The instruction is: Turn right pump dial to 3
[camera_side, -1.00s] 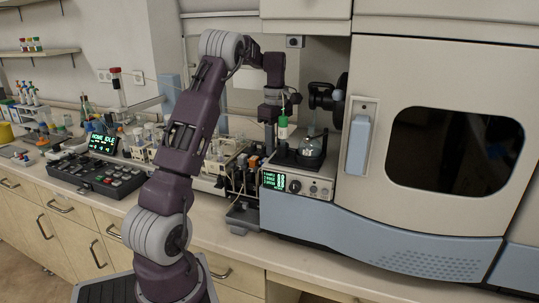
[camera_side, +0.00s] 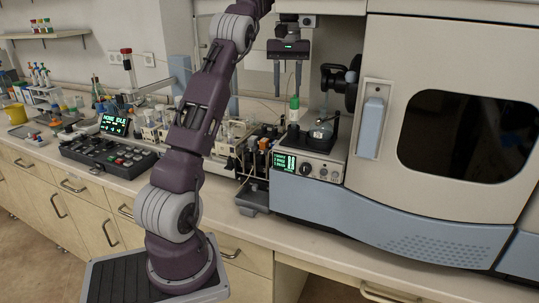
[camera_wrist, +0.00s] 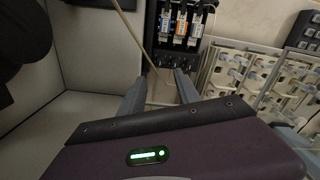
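A grey instrument box (camera_side: 308,168) with a lit green display (camera_side: 284,162) sits at the front of the bench. A dark round dial (camera_side: 304,169) is beside the display, with small controls to its right. I cannot tell which control is the right pump dial or read its setting. My gripper (camera_side: 287,92) is open and empty, fingers down, above and behind this box. In the wrist view my gripper (camera_wrist: 160,82) shows two spread fingers with nothing between them.
A large cabinet (camera_side: 380,200) with a dark window stands right of the box. A dark module with coloured blocks (camera_wrist: 181,26) lies ahead of the fingers in the wrist view. A glass vessel (camera_side: 321,130) sits on the box. Racks (camera_side: 229,132) crowd the left.

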